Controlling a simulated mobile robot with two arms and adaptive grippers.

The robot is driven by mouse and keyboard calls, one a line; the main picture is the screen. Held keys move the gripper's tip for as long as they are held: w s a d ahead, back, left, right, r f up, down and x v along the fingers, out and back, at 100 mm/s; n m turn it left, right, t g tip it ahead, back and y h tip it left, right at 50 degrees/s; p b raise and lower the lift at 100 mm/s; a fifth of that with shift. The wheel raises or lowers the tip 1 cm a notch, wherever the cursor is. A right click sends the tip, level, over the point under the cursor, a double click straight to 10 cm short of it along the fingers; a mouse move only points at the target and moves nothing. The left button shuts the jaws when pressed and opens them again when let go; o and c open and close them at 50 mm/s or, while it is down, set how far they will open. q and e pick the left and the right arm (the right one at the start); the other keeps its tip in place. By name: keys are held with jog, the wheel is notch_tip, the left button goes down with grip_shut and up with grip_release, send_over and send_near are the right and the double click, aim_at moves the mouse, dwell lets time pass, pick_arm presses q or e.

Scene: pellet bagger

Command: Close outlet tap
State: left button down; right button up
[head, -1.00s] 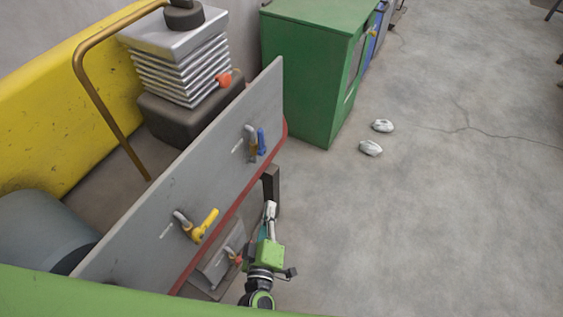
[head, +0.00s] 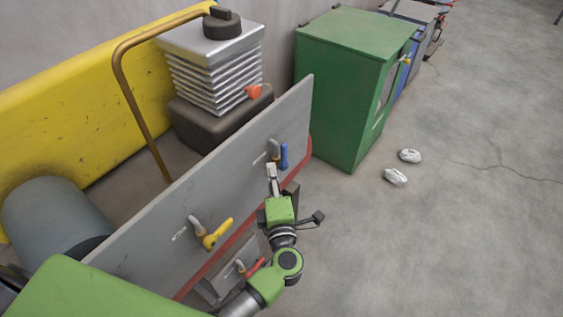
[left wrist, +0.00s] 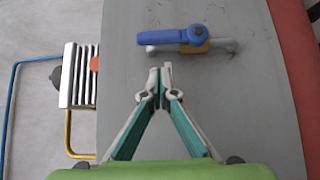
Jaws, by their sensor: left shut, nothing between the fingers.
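Two taps sit on the upright grey panel (head: 235,165). One has a blue handle (head: 284,157), the other a yellow handle (head: 217,234); I cannot tell which is the outlet tap. In the left wrist view the blue handle (left wrist: 172,38) lies along its metal pipe, with a yellowish body behind. My left gripper (head: 272,168) is shut and empty in front of the panel, just below the blue tap. In the left wrist view its fingertips (left wrist: 160,70) are together, apart from the handle. My right gripper is not in view.
A red handle (head: 254,267) sits low beneath the panel. A ribbed metal stack (head: 215,70) and a bent brown pipe (head: 130,95) stand behind it. A green cabinet (head: 345,85) stands beyond the panel's far end. Two whitish lumps (head: 403,166) lie on the otherwise clear floor at right.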

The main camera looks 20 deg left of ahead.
aim_at(284, 157)
pick_arm(q)
jog(key=shift+w+d, duration=0.4)
jog(key=shift+w, duration=0.45)
jog(key=shift+w+d, duration=0.4)
jog(key=shift+w, duration=0.45)
